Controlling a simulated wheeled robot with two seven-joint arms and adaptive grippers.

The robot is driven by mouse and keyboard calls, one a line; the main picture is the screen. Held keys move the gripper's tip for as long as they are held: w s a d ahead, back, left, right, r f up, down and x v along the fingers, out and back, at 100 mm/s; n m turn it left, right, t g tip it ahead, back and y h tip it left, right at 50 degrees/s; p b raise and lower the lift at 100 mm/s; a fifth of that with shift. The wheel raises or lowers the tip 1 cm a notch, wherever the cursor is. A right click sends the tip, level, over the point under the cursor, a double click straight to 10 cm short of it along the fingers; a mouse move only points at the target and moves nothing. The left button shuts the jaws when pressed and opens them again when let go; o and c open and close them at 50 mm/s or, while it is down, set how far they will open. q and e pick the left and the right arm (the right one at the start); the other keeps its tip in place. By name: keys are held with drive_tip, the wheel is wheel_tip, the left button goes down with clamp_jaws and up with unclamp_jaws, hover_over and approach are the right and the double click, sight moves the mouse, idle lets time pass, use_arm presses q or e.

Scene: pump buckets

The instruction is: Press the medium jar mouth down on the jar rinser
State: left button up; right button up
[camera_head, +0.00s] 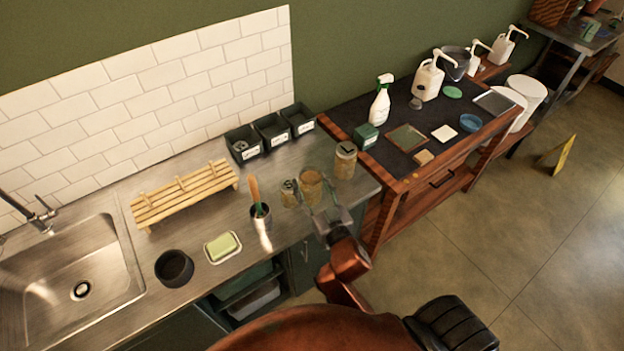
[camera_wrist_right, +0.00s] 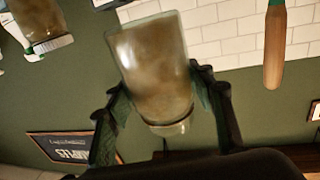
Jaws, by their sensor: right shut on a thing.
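My right gripper (camera_head: 322,212) is shut on a brownish, see-through jar (camera_head: 311,184), apparently the medium one, at the front of the steel counter. In the right wrist view the jar (camera_wrist_right: 152,65) sits between the two dark fingers, slightly tilted in the picture. That view looks upside down, and the jar's rimmed end seems to point up. Whether its base touches the counter is unclear. A dark round cup-like thing (camera_head: 174,268) by the sink may be the jar rinser; it stands well left of the gripper. My left gripper is not in view.
A smaller jar (camera_head: 290,193) stands close left of the held one; a larger jar (camera_head: 345,160) stands behind right.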

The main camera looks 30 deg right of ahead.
drive_tip(key=shift+r+p, duration=1.9)
drive_tip(key=shift+r, duration=0.05)
drive_tip(key=p, duration=0.8)
approach(315, 183)
drive_tip(key=s+d+r, duration=0.3)
drive_tip(key=s+r, duration=0.2)
drive_tip(key=s, duration=0.2)
drive_tip(key=shift+s, duration=0.1)
